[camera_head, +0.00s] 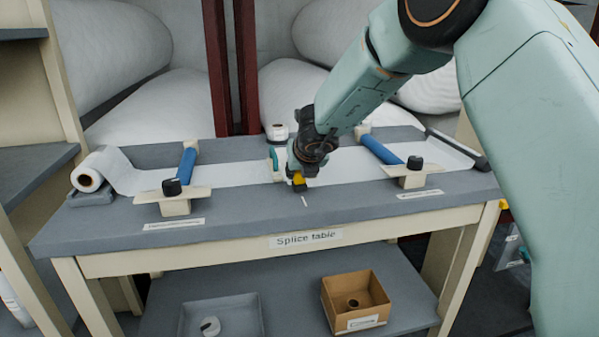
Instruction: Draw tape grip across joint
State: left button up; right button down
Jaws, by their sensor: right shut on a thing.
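The splice table (236,213) stands in front of me with a white strip of wadding (235,172) laid along it. My right arm comes in from the upper right. My right gripper (297,178) is at the middle of the strip, shut on a small yellow and black tape grip (298,181) close to the tabletop. The gripper and wrist hide the strip directly beneath, so I cannot see the joint. A teal piece (274,160) shows just left of the gripper. My left gripper is not in view.
Blue bars with black knobs, left (187,165) and right (381,150), cross the strip. A wadding roll (90,178) sits at the left end. A small white roll (277,132) stands behind. A cardboard box (355,300) and grey tray (222,318) occupy the lower shelf.

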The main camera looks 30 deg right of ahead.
jog(key=shift+s+f, duration=0.2)
jog(key=shift+f, duration=0.1)
jog(key=c, duration=1.6)
grip_release()
jog(key=o, duration=0.5)
jog(key=shift+r, duration=0.2)
jog(key=shift+s+r, duration=0.15)
jog(key=shift+r, duration=0.2)
jog(key=v, duration=1.1)
jog(key=shift+s, duration=0.2)
